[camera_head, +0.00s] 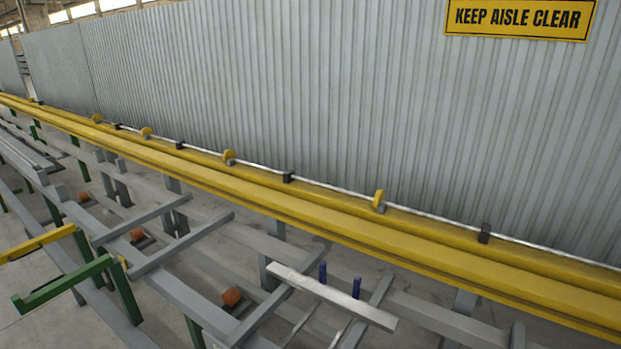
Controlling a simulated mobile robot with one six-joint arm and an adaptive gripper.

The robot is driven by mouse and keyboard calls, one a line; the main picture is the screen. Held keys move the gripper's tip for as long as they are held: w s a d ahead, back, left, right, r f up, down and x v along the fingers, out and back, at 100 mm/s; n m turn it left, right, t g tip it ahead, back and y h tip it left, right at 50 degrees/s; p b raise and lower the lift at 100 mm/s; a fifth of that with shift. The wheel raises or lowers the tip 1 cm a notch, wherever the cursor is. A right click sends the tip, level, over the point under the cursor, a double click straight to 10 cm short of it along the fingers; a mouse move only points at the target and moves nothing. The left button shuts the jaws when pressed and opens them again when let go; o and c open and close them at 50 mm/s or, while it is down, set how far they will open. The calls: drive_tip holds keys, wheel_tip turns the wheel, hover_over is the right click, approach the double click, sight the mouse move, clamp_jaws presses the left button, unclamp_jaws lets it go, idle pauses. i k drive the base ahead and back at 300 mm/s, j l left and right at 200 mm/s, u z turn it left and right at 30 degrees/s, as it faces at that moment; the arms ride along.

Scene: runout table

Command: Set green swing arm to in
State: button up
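A green swing arm (65,284) is at the lower left of the head view. It is a green bar with a short upturned tip at its left end. Its right end meets the top of a green post (125,294), and the bar points left, away from the grey cross beams and the yellow rail. I cannot tell from this view which set position this is. My gripper is not in view, so its state and distance from the arm are hidden.
A yellow swing bar (36,243) lies left of the green arm. Grey cross beams (180,245) and a long yellow rail (330,227) run to the right. A pale bar (340,300) lies near two blue pegs (356,287). A corrugated wall (250,100) closes the back.

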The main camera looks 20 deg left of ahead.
sight(45, 292)
drive_tip(key=k+j, duration=0.1)
drive_tip(key=j, duration=0.35)
drive_tip(key=k+j, duration=0.1)
drive_tip(key=j, duration=0.35)
drive_tip(key=k+j, duration=0.15)
drive_tip(key=j, duration=0.3)
drive_tip(key=j+z, duration=0.25)
drive_tip(key=j, duration=3.65)
drive_tip(key=j+z, duration=0.1)
drive_tip(key=j, duration=0.85)
drive_tip(key=k+j+z, duration=0.1)
drive_tip(key=j, duration=1.15)
drive_tip(key=j+z, duration=0.15)
drive_tip(key=j, duration=1.35)
